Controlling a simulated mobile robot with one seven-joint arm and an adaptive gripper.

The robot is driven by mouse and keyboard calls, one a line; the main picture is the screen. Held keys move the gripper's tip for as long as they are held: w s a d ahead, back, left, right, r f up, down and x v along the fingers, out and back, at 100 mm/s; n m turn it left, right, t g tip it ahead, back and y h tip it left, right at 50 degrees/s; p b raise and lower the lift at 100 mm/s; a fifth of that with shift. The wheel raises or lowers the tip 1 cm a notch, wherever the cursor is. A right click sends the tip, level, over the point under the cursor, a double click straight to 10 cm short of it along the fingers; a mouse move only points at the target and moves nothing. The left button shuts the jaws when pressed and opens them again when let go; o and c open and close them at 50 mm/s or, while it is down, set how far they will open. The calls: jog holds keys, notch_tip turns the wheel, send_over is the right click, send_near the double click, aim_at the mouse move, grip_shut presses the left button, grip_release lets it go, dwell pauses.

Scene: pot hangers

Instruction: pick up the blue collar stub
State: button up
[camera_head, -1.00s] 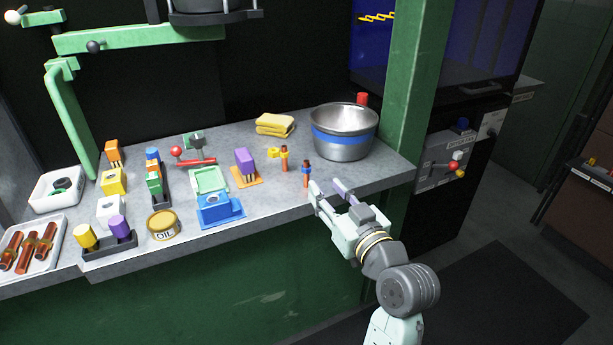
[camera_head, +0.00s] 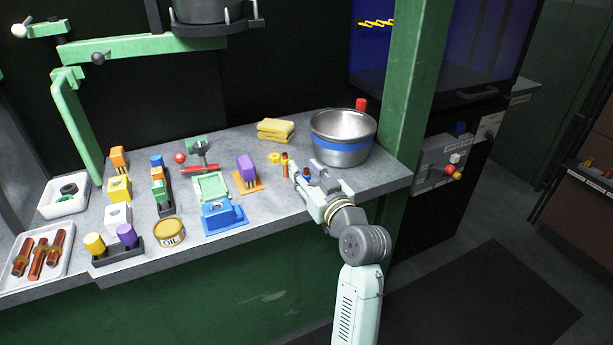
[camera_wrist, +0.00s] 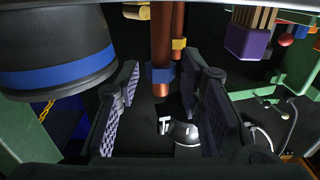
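The blue collar stub is a thin copper rod with a blue collar (camera_wrist: 160,75). In the wrist view it is between the two finger pads, with visible space on both sides. In the head view its blue collar (camera_head: 306,177) shows between my fingers, which hide part of the rod. My gripper (camera_head: 305,169) is open over the counter's right part, with its fingers on either side of the stub. In the wrist view my gripper (camera_wrist: 167,105) holds nothing. I cannot tell whether a finger touches the stub.
A second copper stub with a yellow collar (camera_head: 285,165) stands close by on the left. A metal bowl with a blue band (camera_head: 342,150) is close on the right. A purple block (camera_head: 246,167) on an orange base and a yellow sponge (camera_head: 276,130) are near on the counter (camera_head: 275,205).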

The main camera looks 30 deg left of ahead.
jog(key=shift+c, duration=0.4)
grip_shut()
